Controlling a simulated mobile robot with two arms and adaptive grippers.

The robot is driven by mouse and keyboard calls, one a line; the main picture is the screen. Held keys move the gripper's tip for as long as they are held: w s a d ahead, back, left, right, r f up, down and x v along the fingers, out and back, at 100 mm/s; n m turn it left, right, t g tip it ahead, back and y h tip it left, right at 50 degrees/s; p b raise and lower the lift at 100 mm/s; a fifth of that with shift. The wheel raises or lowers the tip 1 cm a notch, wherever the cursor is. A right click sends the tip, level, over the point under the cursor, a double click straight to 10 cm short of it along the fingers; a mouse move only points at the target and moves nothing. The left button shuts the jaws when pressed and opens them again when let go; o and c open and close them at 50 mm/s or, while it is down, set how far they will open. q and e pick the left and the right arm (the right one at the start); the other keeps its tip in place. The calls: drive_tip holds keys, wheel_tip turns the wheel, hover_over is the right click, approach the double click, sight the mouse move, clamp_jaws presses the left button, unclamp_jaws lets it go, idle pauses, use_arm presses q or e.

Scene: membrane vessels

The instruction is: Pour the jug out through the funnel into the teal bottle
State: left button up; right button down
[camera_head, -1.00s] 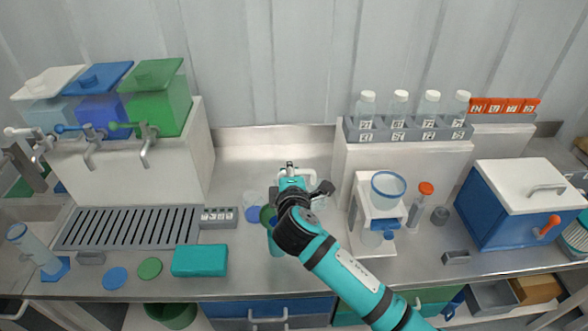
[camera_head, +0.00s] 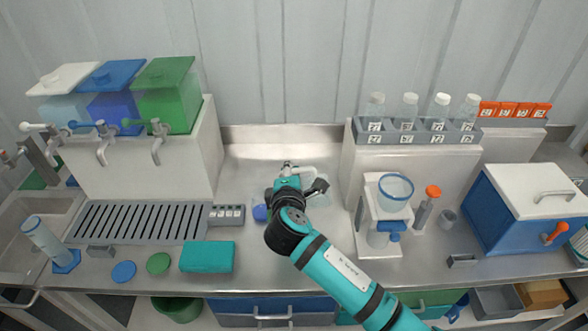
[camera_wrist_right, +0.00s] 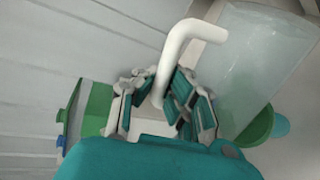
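My right gripper (camera_head: 288,182) is shut on the white handle (camera_wrist_right: 185,45) of a clear jug (camera_wrist_right: 262,60), above the middle of the bench. The jug looks tilted in the right wrist view; I cannot tell whether anything is in it or flowing. A green funnel (camera_wrist_right: 257,127) shows just past the jug, with a bit of the teal bottle (camera_wrist_right: 281,125) beside it. In the head view my arm hides the funnel and bottle. My left gripper is in neither current view.
A blue round piece (camera_head: 260,213) lies left of my gripper. A teal box (camera_head: 207,257) and a slotted drain (camera_head: 140,222) are further left. A white stand with a bowl (camera_head: 394,190) is close on the right. Tap tanks (camera_head: 165,100) stand at back left.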

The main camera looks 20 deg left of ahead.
drive_tip(key=shift+s+a+r+n, duration=0.1)
drive_tip(key=shift+a+n, duration=0.2)
drive_tip(key=shift+a, duration=0.1)
drive_tip(key=shift+a, duration=0.1)
drive_tip(key=shift+s+a+n+t+h, duration=0.2)
drive_tip(key=shift+a+n, duration=0.15)
drive_tip(key=shift+a, duration=0.15)
drive_tip(key=shift+s+a+n+t+h, duration=0.1)
drive_tip(key=shift+s+a+n+h, duration=0.1)
drive_tip(key=shift+a+n, duration=0.2)
drive_tip(key=shift+w, duration=0.1)
idle(1.6)
drive_tip(key=w+d+m+y, duration=0.1)
drive_tip(key=d+m, duration=0.2)
drive_tip(key=d, duration=0.1)
drive_tip(key=w+d+f+m+y, duration=0.1)
drive_tip(key=d+m, duration=0.2)
drive_tip(key=d, duration=0.1)
drive_tip(key=w+d+f+m+g+y, duration=0.1)
drive_tip(key=w+d+m+y, duration=0.1)
drive_tip(key=d+m, duration=0.1)
drive_tip(key=shift+d+f, duration=0.2)
drive_tip(key=shift+d, duration=0.6)
wheel_tip(320, 180, up, 6)
drive_tip(key=d+m+t+y, duration=0.1)
drive_tip(key=m+y, duration=0.1)
drive_tip(key=m, duration=0.8)
drive_tip(key=shift+w+d+r+y, duration=0.15)
drive_tip(key=shift+w+d+y, duration=0.1)
drive_tip(key=shift+d+y, duration=0.15)
